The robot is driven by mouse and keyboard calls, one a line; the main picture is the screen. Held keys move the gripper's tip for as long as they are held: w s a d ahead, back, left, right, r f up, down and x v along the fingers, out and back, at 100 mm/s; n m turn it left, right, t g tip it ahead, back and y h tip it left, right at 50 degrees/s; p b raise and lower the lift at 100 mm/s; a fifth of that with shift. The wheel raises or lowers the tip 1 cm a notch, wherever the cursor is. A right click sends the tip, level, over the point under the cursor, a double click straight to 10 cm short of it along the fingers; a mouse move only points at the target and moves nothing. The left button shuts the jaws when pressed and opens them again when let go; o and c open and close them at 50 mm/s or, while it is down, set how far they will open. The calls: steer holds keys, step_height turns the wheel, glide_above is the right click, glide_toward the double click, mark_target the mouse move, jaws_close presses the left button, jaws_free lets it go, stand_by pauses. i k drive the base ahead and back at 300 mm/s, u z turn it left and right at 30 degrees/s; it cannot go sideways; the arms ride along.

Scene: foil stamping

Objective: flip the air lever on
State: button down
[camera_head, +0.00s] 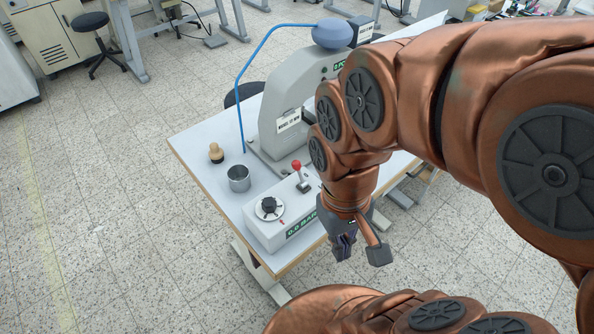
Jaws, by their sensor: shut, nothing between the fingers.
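The air lever (299,175) has a red ball knob and stands up from the top of a white control box (265,232) near the table's front corner. The box also carries a black round dial (269,207) and a green label reading 0.0 BAR. My gripper (360,255) points down in front of the box, to the right of the lever and nearer to me, apart from it. It is shut and empty. My arm covers part of the table behind it.
A grey press (285,95) with a blue hose (241,95) stands behind the box on the white table (195,140). The floor in front and left is clear.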

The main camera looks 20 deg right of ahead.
mark_target(296, 165)
steer(key=u, duration=0.25)
steer(key=k, duration=0.65)
steer(key=u, duration=0.6)
steer(key=k, duration=0.7)
steer(key=z, duration=0.05)
steer(key=i, duration=0.8)
steer(key=z, duration=0.05)
